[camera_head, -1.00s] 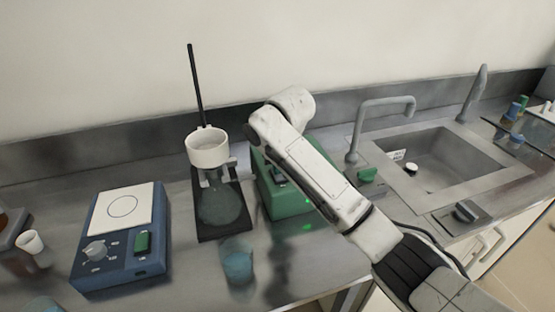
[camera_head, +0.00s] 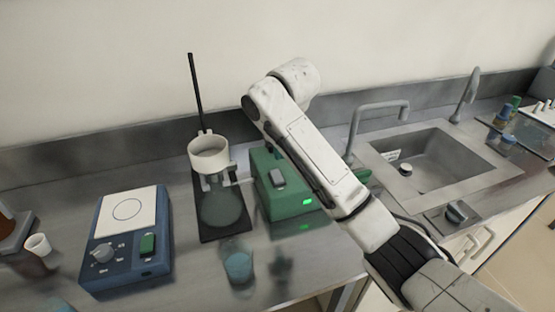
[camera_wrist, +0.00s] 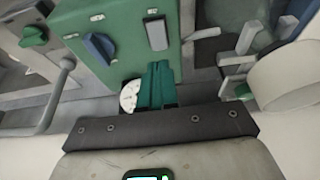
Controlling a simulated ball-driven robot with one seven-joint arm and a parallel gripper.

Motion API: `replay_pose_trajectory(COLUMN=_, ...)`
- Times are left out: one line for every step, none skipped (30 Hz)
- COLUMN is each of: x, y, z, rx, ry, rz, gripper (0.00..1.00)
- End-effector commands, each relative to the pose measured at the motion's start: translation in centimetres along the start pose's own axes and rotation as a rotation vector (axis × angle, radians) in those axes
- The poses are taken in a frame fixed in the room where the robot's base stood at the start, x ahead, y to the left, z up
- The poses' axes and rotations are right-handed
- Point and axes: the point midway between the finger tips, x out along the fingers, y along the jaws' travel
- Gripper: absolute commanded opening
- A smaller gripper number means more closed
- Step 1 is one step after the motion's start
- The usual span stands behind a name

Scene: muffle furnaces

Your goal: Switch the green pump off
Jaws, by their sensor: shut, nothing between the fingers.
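The green pump (camera_head: 290,202) stands on the bench in the middle of the head view, partly hidden by my arm. Its top carries a grey switch (camera_head: 277,180), and a small green light (camera_head: 307,202) glows on its front. In the wrist view the pump (camera_wrist: 121,75) shows a grey switch (camera_wrist: 156,34) and a blue knob (camera_wrist: 101,47). My gripper (camera_wrist: 158,68) is shut and empty, its green fingers pointing at the pump just short of the grey switch in the picture. I cannot tell whether they touch the pump.
A black stand (camera_head: 222,214) with a white cup (camera_head: 208,153) is left of the pump. A blue hotplate (camera_head: 126,268) stands farther left. A blue beaker (camera_head: 238,266) is near the front edge. A tap (camera_head: 354,130) and sink (camera_head: 437,160) lie right.

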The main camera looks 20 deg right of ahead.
Motion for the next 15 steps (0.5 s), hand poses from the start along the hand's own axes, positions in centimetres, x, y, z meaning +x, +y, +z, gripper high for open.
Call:
replay_pose_trajectory(x=-1.0, y=-0.1, z=-0.1, rx=-0.001, ry=0.006, rz=-0.002, gripper=0.00)
replay_pose_trajectory(x=-1.6, y=-0.1, z=-0.1, rx=-0.002, ry=0.005, rz=-0.001, gripper=0.00)
replay_pose_trajectory(x=-2.3, y=-0.1, z=-0.1, rx=-0.002, ry=0.006, rz=-0.001, gripper=0.00)
replay_pose_trajectory(x=-2.8, y=-0.1, z=-0.1, rx=-0.001, ry=0.005, rz=-0.001, gripper=0.00)
replay_pose_trajectory(x=-3.2, y=-0.1, z=-0.1, rx=-0.001, ry=0.005, rz=-0.001, gripper=0.00)
replay_pose_trajectory(x=-3.8, y=-0.1, z=-0.1, rx=-0.001, ry=0.004, rz=0.000, gripper=0.00)
replay_pose_trajectory(x=-4.1, y=-0.1, z=-0.1, rx=-0.001, ry=0.004, rz=0.000, gripper=0.00)
replay_pose_trajectory(x=-4.4, y=-0.1, z=0.0, rx=0.000, ry=0.003, rz=0.000, gripper=0.00)
replay_pose_trajectory(x=-4.7, y=0.0, z=0.0, rx=0.000, ry=0.003, rz=0.000, gripper=0.00)
replay_pose_trajectory(x=-4.9, y=0.0, z=0.0, rx=0.000, ry=0.003, rz=0.000, gripper=0.00)
replay_pose_trajectory(x=-5.0, y=0.0, z=0.0, rx=0.000, ry=0.003, rz=0.000, gripper=0.00)
replay_pose_trajectory(x=-5.2, y=0.0, z=0.0, rx=0.000, ry=0.003, rz=0.000, gripper=0.00)
replay_pose_trajectory(x=-5.3, y=0.0, z=0.0, rx=0.000, ry=0.002, rz=0.000, gripper=0.00)
replay_pose_trajectory(x=-5.3, y=0.0, z=0.0, rx=0.000, ry=0.002, rz=0.000, gripper=0.00)
replay_pose_trajectory(x=-5.4, y=0.0, z=0.0, rx=0.000, ry=0.002, rz=0.000, gripper=0.00)
